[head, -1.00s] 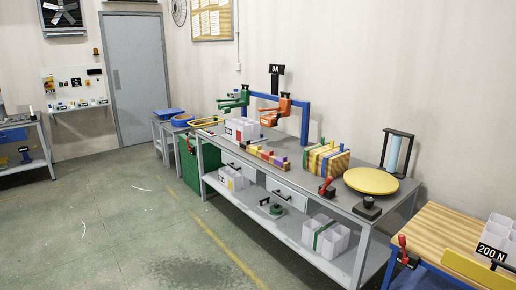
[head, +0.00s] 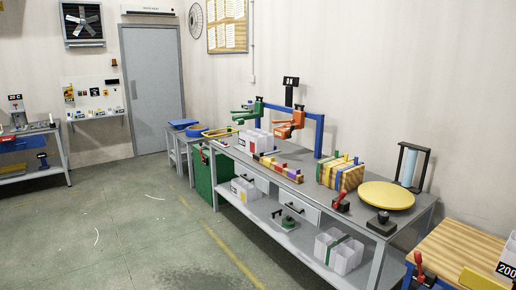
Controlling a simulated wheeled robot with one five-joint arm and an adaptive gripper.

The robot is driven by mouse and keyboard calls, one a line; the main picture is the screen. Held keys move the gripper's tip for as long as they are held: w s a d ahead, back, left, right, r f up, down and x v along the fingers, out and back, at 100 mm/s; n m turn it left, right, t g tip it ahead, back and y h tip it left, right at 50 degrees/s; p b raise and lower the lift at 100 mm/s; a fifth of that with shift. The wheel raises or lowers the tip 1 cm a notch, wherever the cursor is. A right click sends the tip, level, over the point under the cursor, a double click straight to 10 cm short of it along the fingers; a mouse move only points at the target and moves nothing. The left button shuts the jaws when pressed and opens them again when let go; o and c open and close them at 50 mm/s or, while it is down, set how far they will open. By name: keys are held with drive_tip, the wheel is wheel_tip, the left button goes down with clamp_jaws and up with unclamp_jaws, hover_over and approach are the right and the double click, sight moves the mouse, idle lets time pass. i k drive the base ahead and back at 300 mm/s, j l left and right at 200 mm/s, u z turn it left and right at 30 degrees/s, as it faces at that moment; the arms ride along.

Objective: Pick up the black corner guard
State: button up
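I cannot make out a black corner guard for certain in this view. A small black block with a knob (head: 382,223) sits at the near right end of the long grey workbench (head: 345,220), and I cannot tell that it is a corner guard. My gripper is not in view.
The workbench holds white bins (head: 257,143), a strapped wooden stack (head: 340,174), a yellow round plate (head: 386,195) and green (head: 250,113) and orange (head: 291,124) tools on a blue frame. A wooden-topped table (head: 460,250) stands at right. The floor (head: 110,230) at left is open.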

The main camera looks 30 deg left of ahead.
sight(256, 156)
drive_tip(key=i+j+u, duration=0.9)
drive_tip(key=i+u, duration=0.5)
drive_tip(key=i, duration=0.2)
drive_tip(key=i+u, duration=0.1)
drive_tip(key=i, duration=1.8)
drive_tip(key=i+u, duration=0.1)
drive_tip(key=i, duration=0.55)
drive_tip(key=i+l+u, duration=0.1)
drive_tip(key=i, duration=0.5)
drive_tip(key=i+l+u, duration=0.1)
drive_tip(key=i, duration=0.5)
drive_tip(key=i+l+u, duration=0.25)
drive_tip(key=i, duration=0.25)
